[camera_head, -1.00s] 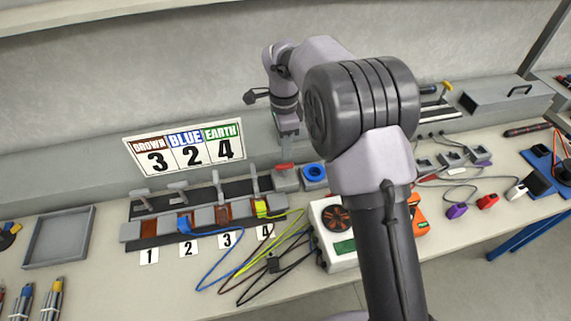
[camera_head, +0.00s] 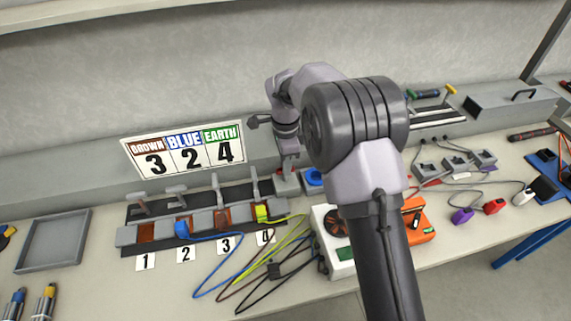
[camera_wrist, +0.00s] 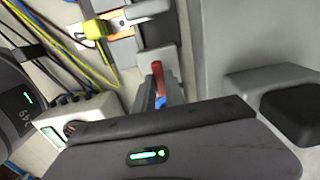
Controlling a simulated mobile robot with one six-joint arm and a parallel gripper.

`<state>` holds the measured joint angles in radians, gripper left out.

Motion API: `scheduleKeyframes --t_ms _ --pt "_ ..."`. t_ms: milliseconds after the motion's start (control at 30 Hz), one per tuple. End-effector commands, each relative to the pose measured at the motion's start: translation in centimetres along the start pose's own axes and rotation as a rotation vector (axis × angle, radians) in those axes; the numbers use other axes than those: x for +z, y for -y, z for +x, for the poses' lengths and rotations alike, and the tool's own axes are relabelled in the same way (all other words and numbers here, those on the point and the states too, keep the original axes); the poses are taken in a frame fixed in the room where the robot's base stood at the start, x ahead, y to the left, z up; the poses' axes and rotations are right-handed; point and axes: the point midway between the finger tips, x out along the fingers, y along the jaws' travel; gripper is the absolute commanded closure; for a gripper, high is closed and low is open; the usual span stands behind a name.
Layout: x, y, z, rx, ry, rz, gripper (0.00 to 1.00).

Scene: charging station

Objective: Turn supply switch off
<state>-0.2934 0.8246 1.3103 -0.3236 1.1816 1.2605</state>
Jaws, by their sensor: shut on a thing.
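The supply switch is a grey box (camera_head: 287,187) with a red lever, right of the row of terminals at the back of the bench. In the wrist view its red lever (camera_wrist: 158,76) shows at the fingers, above my gripper's dark body. My gripper (camera_head: 290,168) points down over the switch and is shut on the red lever, hiding most of it in the head view.
Left of the switch are terminals with upright levers and plugged blue and yellow (camera_head: 262,213) connectors. Cables spread over the bench in front. A white box with a fan (camera_head: 341,262) stands in front, partly behind my arm. A numbered sign (camera_head: 186,150) leans behind.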

Motion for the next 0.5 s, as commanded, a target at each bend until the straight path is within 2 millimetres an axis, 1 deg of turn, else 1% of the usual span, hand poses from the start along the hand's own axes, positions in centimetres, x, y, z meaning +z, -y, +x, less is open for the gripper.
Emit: scheduleKeyframes --t_ms 267,500 --pt "0.00 -0.02 -0.15 0.001 0.000 -0.046 1.00" --pt "-0.01 -0.02 -0.32 0.002 0.000 -0.203 1.00"
